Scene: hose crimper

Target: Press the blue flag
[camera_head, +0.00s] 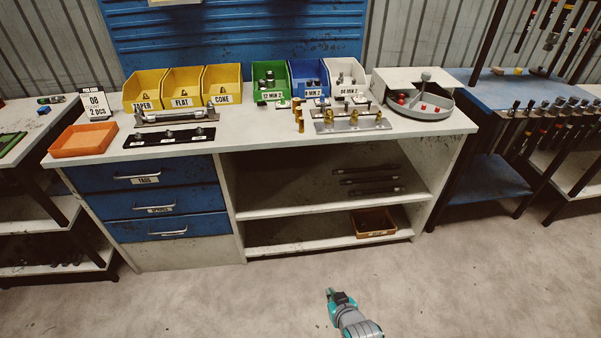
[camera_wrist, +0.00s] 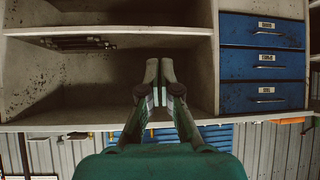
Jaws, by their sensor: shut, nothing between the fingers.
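I cannot make out a blue flag in either view. A grey round dish (camera_head: 420,105) with an upright knobbed post and small red pieces stands at the right end of the bench, beside a white housing (camera_head: 398,78). My gripper (camera_head: 330,293) is low in front of the bench, over the floor, well apart from everything on the benchtop. In the wrist view my gripper (camera_wrist: 159,72) has its fingers together and empty, with the bench's open shelves beyond.
The white bench (camera_head: 255,125) holds yellow bins (camera_head: 183,88), a green bin (camera_head: 270,80), a blue bin (camera_head: 308,78), an orange tray (camera_head: 84,139) and metal fixtures (camera_head: 350,122). Blue drawers (camera_head: 150,204) are at left. The floor (camera_head: 230,300) in front is clear.

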